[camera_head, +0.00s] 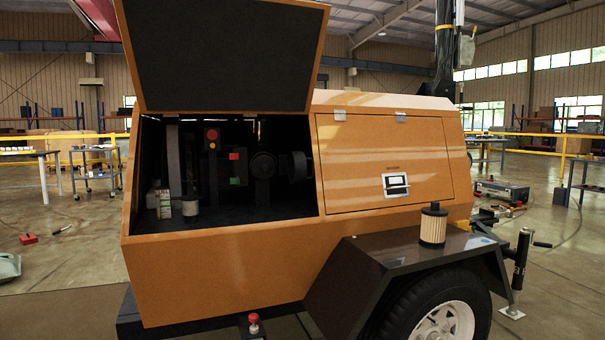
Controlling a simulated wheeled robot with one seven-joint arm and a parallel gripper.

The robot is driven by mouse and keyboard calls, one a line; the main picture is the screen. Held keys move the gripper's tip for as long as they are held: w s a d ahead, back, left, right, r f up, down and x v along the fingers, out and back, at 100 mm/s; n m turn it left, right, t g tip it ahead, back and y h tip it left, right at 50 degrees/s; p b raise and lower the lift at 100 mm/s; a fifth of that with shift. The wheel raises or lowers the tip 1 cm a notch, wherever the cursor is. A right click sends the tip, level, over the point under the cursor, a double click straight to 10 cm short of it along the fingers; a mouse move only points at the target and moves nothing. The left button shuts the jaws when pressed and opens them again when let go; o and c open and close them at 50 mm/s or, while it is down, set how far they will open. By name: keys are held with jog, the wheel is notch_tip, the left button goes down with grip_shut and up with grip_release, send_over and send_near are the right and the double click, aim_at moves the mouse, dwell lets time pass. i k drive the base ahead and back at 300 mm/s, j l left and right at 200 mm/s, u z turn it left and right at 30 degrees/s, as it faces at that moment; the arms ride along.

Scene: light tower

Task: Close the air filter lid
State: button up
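The orange light tower body (230,265) stands in front of me with its left hatch (225,55) raised, showing a dark engine compartment (245,212). Inside at the right are a round black part (263,165) and a dark cylinder (297,165), which may be the air filter housing. It is too dark to tell its lid or whether that lid is open. A tan filter cartridge (433,227) with a black top stands upright on the dark fender (400,249). My gripper is not in view.
The compartment also holds a box with red and green buttons (212,150) and small boxes (163,205) at the left. The right hatch (370,165) is shut. The fender and wheel (440,322) jut out at the lower right. Open floor (60,265) lies left.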

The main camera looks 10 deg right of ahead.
aim_at(296, 164)
jog(key=l+u, duration=0.3)
jog(key=l, duration=0.65)
jog(key=k+l+u, duration=0.1)
jog(key=l+u, duration=0.25)
jog(key=l, duration=0.6)
jog(key=i+l+u, duration=0.1)
jog(key=i+l, duration=0.75)
